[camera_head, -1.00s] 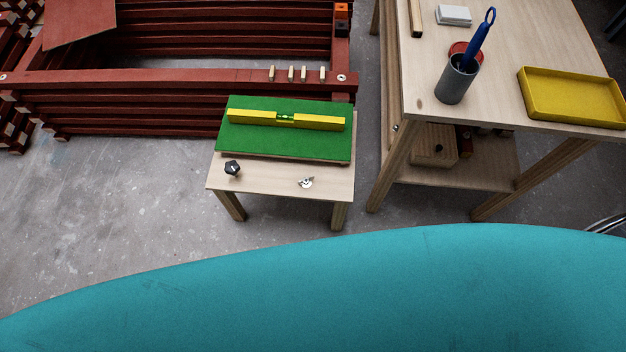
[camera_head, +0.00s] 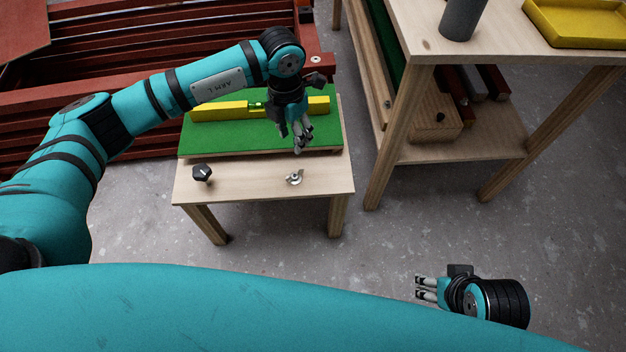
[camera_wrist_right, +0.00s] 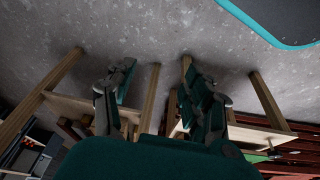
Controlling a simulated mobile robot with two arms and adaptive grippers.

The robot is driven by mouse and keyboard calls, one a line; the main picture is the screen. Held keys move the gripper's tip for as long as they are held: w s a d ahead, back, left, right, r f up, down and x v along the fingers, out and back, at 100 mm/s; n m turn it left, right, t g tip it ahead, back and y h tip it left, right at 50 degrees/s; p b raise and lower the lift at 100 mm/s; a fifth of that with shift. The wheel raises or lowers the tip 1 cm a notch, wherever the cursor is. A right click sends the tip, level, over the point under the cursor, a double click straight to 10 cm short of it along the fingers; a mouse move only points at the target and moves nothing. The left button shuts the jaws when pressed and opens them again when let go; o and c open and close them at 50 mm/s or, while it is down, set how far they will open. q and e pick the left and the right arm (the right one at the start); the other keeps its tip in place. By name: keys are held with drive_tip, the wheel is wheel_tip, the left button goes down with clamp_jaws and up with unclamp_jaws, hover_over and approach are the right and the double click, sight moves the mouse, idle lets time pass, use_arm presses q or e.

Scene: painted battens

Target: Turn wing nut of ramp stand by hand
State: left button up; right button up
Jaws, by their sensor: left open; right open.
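The wing nut (camera_head: 295,177) is a small silvery piece on the front right of the low wooden stand (camera_head: 250,185) in the head view.
A taller wooden bench (camera_head: 440,50) stands to the right, with a grey cup (camera_head: 462,18) and yellow tray (camera_head: 570,22) on top. A wooden block (camera_head: 435,118) is on its lower shelf. Red battens (camera_head: 60,105) are stacked behind at left. The floor in front is clear.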

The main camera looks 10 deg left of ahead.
use_arm(q)
drive_tip(key=b, duration=0.2)
approach(295, 176)
drive_tip(key=shift+s+d, duration=0.1)
drive_tip(key=shift+d, duration=0.05)
wheel_tip(295, 176, down, 8)
drive_tip(key=shift+b, duration=0.95)
drive_tip(key=shift+f, duration=0.25)
use_arm(e)
drive_tip(key=w+a+r+t+y, duration=0.1)
drive_tip(key=w+a+r+t, duration=0.1)
drive_tip(key=w+r+t, duration=0.2)
drive_tip(key=w+a+r+t+y, duration=0.1)
drive_tip(key=w+a+r+t, duration=0.2)
drive_tip(key=w, duration=0.7)
wheel_tip(295, 176, up, 2)
drive_tip(key=t, duration=0.3)
drive_tip(key=shift+w+r+y, duration=0.25)
drive_tip(key=shift+y, duration=0.15)
use_arm(q)
drive_tip(key=shift+c, duration=0.2)
clamp_jaws()
